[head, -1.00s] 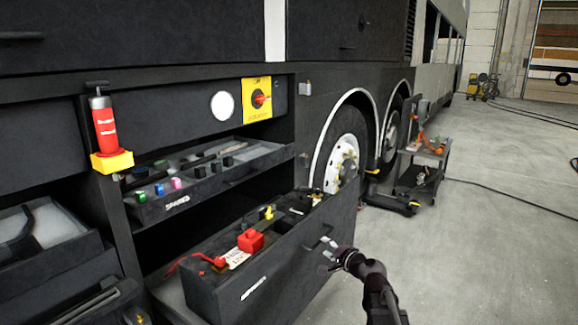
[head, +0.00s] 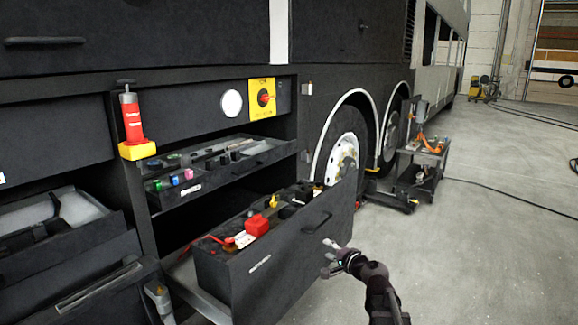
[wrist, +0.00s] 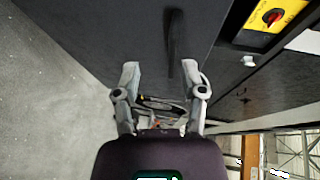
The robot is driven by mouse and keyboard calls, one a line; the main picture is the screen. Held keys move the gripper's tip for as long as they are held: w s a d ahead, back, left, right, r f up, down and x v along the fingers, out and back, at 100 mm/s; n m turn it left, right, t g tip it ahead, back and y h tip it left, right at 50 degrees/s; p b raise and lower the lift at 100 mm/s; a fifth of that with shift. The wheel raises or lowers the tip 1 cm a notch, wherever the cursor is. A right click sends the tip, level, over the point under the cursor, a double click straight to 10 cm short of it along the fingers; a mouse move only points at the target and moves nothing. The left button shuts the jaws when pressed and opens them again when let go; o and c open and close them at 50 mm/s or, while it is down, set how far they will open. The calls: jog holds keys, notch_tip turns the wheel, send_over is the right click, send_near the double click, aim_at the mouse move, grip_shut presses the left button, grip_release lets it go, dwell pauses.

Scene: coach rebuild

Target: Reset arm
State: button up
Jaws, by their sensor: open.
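My gripper (head: 330,256) is open and empty in the head view, in front of the pulled-out lower drawer (head: 290,262) at its right. In the wrist view my gripper (wrist: 160,85) shows two spread fingers with nothing between them. Beyond the fingertips is the dark drawer front with its dark handle (wrist: 175,45). The handle also shows in the head view (head: 318,222), apart from the fingers.
The lower drawer holds a battery with a red cap (head: 257,224). The upper drawer (head: 225,170) is also out, with small coloured items. A tool cart (head: 424,160) stands right.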

jog(key=s+a+f+n+g+h, duration=0.2)
jog(key=s+f+n+g+h, duration=0.1)
jog(key=s+f+n+g, duration=0.75)
jog(key=s+d+f+g+h, duration=0.1)
jog(key=s+d+f+h, duration=0.15)
jog(key=s, duration=0.45)
jog(key=s+d+f+g+h, duration=0.2)
jog(key=s+d+h, duration=0.15)
jog(key=s, duration=0.25)
notch_tip(320, 180, up, 28)
jog(key=p, duration=2.8)
jog(key=shift+r+y+p, duration=0.15)
jog(key=shift+y+p, duration=0.15)
jog(key=shift+o, duration=0.2)
jog(key=shift+s, duration=0.15)
